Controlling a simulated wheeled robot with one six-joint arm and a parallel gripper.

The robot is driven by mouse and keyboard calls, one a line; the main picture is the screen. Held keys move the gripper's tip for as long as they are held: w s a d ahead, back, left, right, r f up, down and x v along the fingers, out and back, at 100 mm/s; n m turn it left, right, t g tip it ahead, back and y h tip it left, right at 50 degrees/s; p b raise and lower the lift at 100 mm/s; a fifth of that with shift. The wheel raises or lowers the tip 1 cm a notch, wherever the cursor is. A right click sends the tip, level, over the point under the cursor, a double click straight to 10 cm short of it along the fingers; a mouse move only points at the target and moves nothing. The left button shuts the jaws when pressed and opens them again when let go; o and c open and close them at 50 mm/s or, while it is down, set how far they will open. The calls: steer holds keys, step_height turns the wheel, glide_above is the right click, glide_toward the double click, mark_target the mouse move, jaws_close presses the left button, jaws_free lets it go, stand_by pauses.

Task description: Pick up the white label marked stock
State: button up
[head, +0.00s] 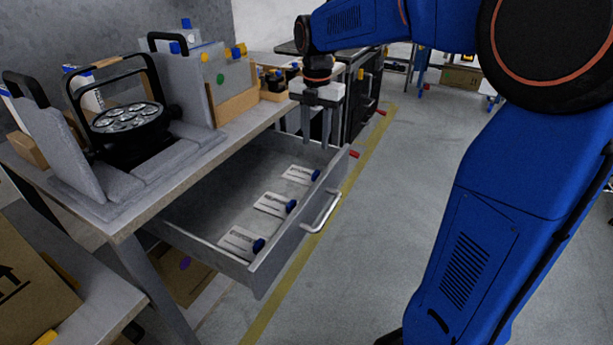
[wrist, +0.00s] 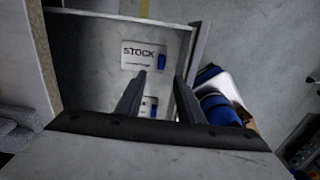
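The white label marked stock (wrist: 137,55) lies flat in the open drawer in the wrist view, its black "STOCK" print readable and a blue piece at its right end. By its place near the drawer's far side, it appears to be the farthest label (head: 299,174) in the head view, where its print is too small to read. My gripper (head: 317,143) points down above the far end of the drawer, apart from the labels. In the wrist view its two fingers (wrist: 163,76) are spread with nothing between them, their tips just below the stock label.
Two similar labels, a middle one (head: 269,203) and a near one (head: 237,240), lie in the same grey drawer (head: 215,198). The drawer front carries a handle (head: 322,212). A workbench (head: 205,153) with a round lamp (head: 128,119) stands left.

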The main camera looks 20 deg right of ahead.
mark_target(316, 172)
step_height(316, 172, down, 11)
steer(key=shift+s+d+r, duration=0.1)
steer(key=shift+d, duration=0.05)
stand_by(0.4)
jaws_close()
